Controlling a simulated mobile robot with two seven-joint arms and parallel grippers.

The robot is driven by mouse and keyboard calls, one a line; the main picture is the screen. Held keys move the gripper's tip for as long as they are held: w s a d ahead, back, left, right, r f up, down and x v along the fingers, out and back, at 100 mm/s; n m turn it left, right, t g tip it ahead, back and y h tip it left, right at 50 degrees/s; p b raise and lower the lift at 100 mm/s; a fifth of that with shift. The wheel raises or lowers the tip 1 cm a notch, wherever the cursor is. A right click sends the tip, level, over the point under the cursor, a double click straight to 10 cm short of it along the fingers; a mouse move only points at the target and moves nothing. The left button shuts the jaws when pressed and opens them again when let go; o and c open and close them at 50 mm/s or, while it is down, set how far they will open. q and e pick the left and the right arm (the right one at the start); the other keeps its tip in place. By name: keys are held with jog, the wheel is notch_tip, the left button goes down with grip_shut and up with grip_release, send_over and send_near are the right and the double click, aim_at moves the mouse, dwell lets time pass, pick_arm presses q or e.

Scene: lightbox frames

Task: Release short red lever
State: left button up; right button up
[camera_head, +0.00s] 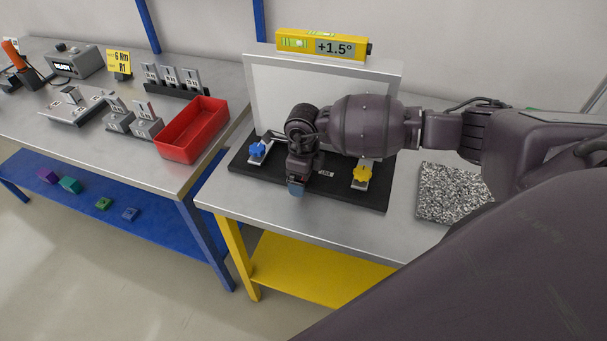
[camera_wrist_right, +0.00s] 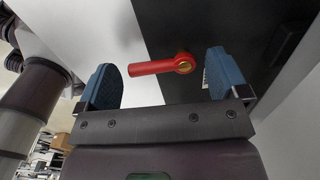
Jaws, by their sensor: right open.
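A short red lever (camera_wrist_right: 155,67) with a round brass-centred pivot end shows in the right wrist view. It lies between the two blue fingertips of my right gripper (camera_wrist_right: 166,75), with its pivot end nearer the right finger. The gripper is open, with visible space at the lever's pivot end; whether the left finger touches the handle is unclear. In the head view my right gripper (camera_head: 296,188) hangs over the black base (camera_head: 345,196) of a fixture, and the red lever is hidden behind my arm. My left gripper is out of view.
The base also carries a blue clamp (camera_head: 257,149) at left and a yellow clamp (camera_head: 362,173) at right. A white panel (camera_head: 270,85) with a yellow level (camera_head: 300,41) reading +1.5° stands behind. A speckled block (camera_head: 452,192) lies right; a red bin (camera_head: 192,130) stands left.

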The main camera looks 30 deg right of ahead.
notch_tip(320, 180, up, 11)
dwell(0.5)
jog(key=shift+f, duration=0.15)
dwell(0.4)
